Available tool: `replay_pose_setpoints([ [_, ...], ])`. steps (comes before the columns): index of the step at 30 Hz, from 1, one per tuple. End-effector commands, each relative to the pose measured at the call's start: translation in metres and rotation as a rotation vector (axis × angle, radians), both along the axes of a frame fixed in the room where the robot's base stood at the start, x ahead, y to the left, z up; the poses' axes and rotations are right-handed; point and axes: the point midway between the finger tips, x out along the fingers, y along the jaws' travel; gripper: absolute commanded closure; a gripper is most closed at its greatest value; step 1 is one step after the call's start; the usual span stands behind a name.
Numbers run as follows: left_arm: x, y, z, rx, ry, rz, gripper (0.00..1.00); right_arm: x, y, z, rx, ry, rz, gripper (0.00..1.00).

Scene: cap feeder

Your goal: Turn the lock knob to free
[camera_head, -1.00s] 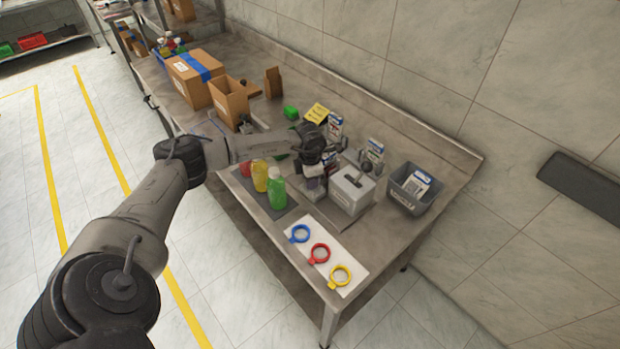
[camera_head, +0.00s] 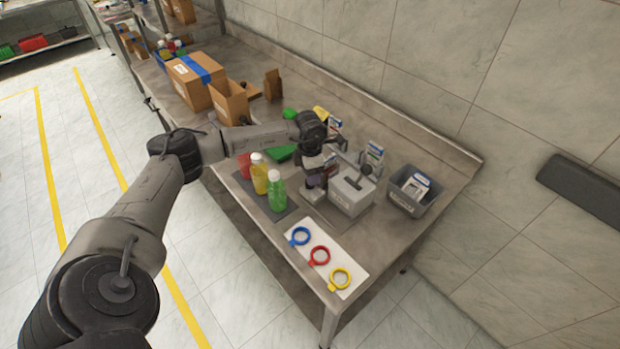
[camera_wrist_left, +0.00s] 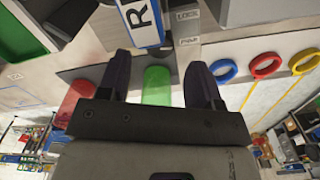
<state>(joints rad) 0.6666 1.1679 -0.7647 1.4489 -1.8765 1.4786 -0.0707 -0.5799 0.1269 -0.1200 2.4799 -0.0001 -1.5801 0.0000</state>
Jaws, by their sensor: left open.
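The cap feeder (camera_head: 350,192) is a grey box with a dark T-shaped handle on top, on the steel table. In the left wrist view the gripper's two dark fingers (camera_wrist_left: 158,82) stand apart, with a green bottle (camera_wrist_left: 157,86) showing beyond the gap. Two small labels (camera_wrist_left: 188,28) appear to read LOCK and FREE. A dark rounded part (camera_wrist_left: 163,52) beside them may be the lock knob, partly hidden by a white-and-blue carton (camera_wrist_left: 143,22). Its setting cannot be told.
Red, yellow and green bottles (camera_head: 277,193) stand on a dark mat left of the gripper. Blue, red and yellow rings (camera_head: 319,256) lie on a white sheet in front. A grey bin (camera_head: 413,200) with cartons is right of the feeder. Cardboard boxes (camera_head: 190,80) stand farther back.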

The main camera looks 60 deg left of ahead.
Motion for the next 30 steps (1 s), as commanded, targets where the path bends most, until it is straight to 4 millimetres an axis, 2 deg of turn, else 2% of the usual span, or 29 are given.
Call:
replay_pose_setpoints([
  [1, 0.000, 0.001, 0.013, 0.000, -0.003, 0.000, 0.41, 0.000, 0.000, 0.002, 0.000, 0.000, 0.000, 0.57],
  [6, 0.000, 0.000, 0.046, 0.001, -0.002, 0.001, 0.41, 0.000, 0.001, 0.005, 0.004, 0.000, -0.002, 0.57],
  [15, 0.000, 0.000, 0.085, 0.000, -0.002, 0.000, 0.41, 0.000, 0.003, 0.007, 0.009, 0.000, -0.006, 0.57],
  [21, 0.000, 0.000, 0.094, 0.000, 0.000, 0.000, 0.41, 0.000, 0.003, 0.008, 0.011, 0.000, -0.007, 0.57],
  [30, 0.000, 0.000, 0.095, 0.000, 0.000, 0.001, 0.41, 0.000, 0.002, 0.008, 0.008, 0.000, -0.006, 0.57],
])
